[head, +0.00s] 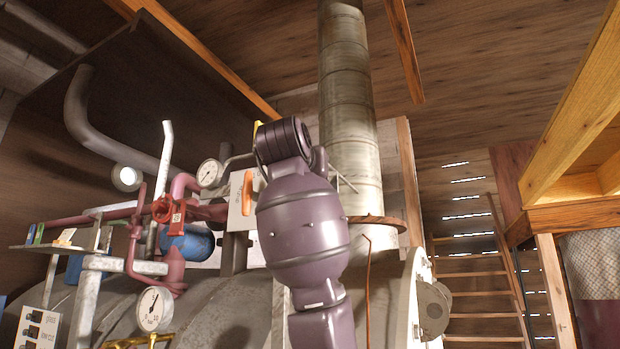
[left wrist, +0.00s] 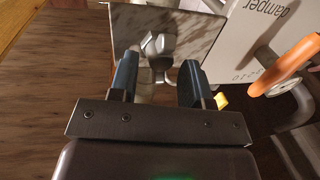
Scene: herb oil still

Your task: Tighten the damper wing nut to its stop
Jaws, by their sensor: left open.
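In the left wrist view a grey metal wing nut (left wrist: 161,50) stands in front of a mottled metal plate (left wrist: 195,32). My left gripper (left wrist: 157,82) is open, with one dark blue finger to each side of the nut's lower part. A gap shows on the right of the nut; I cannot tell whether the left finger touches it. A white panel marked "damper" (left wrist: 240,45) with an orange handle (left wrist: 285,65) is to the right. In the head view the panel (head: 236,222) and orange handle (head: 248,192) show left of my arm, which hides the nut and gripper. My right gripper is not in view.
In the head view a tall flue pipe (head: 348,100) rises behind my arm. A red valve (head: 168,209), pressure gauges (head: 153,309) and pipes crowd the left. Wooden stairs (head: 482,288) stand at the right. A yellow piece (left wrist: 222,101) is close to the right finger in the left wrist view.

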